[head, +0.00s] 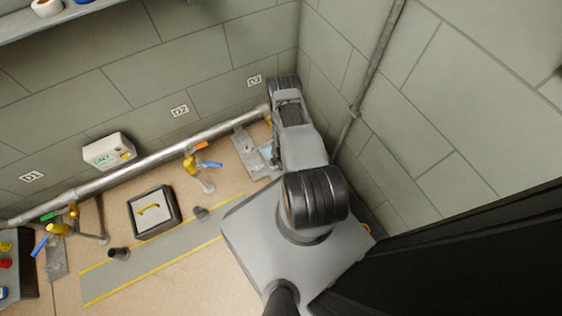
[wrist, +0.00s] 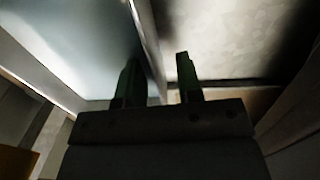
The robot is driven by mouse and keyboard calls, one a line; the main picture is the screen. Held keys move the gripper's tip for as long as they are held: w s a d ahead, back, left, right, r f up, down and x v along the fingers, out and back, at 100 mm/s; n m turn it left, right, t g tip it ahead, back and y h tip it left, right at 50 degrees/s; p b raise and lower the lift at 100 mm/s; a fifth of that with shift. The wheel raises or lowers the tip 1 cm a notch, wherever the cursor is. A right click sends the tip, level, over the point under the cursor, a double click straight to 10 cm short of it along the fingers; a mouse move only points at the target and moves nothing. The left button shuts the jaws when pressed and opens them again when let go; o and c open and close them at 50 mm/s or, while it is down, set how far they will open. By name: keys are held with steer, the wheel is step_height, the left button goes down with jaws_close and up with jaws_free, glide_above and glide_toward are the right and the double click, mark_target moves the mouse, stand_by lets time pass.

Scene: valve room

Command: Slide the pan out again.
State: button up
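A pale blue-grey piece, likely the pan (head: 267,154), shows in part beside my arm on the floor below the D3 label; my arm hides the rest. In the wrist view a bluish flat surface, likely the pan (wrist: 85,45), fills the upper left and ends in a thin raised edge. My gripper (wrist: 160,78) has its two dark green fingers apart, one on each side of that edge. Gaps seem to show between the edge and the fingers, but the view is dark and contact is hard to judge. In the head view my gripper is hidden behind my arm.
A silver pipe (head: 170,152) runs along the back wall above the floor. A valve with a blue handle (head: 211,164) stands left of my arm. The right wall is close.

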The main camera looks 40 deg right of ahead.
steer(key=shift+f, duration=0.65)
jaws_close()
